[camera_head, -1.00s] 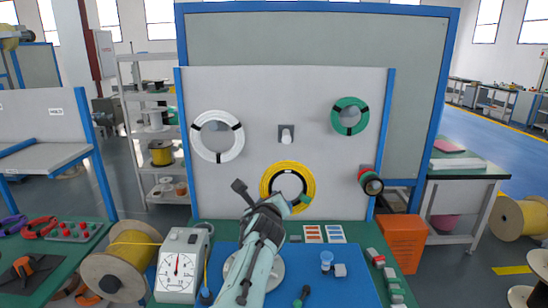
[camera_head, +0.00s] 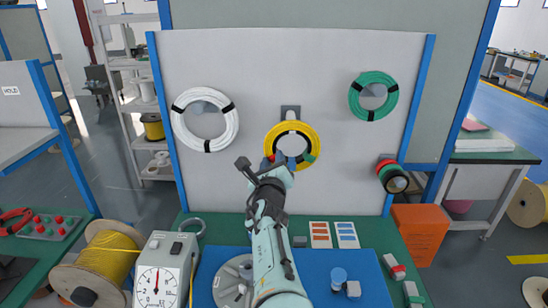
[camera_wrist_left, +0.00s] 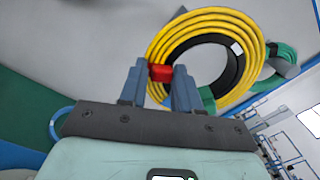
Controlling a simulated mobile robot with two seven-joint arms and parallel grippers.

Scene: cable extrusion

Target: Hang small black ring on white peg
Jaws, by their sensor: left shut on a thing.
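A thick yellow ring with black along its inner edge (camera_head: 292,126) is in front of the white board; the wrist view shows it large (camera_wrist_left: 200,22). I cannot tell whether the black part is a separate ring. My left gripper (camera_head: 281,164) is at its lower edge; in the wrist view the fingers (camera_wrist_left: 160,71) are shut around a small red piece at the ring's edge. A green piece sits beside one finger. The grey peg plate (camera_head: 290,111) shows just above the ring; the white peg itself is hidden or unclear. My right gripper is not in view.
A white ring (camera_head: 178,126) hangs left on the board, a green ring (camera_head: 356,104) right. Red, green and black rolls (camera_head: 394,178) stick out at lower right. A dial scale (camera_head: 157,277) and yellow spool (camera_head: 107,258) stand in front at left.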

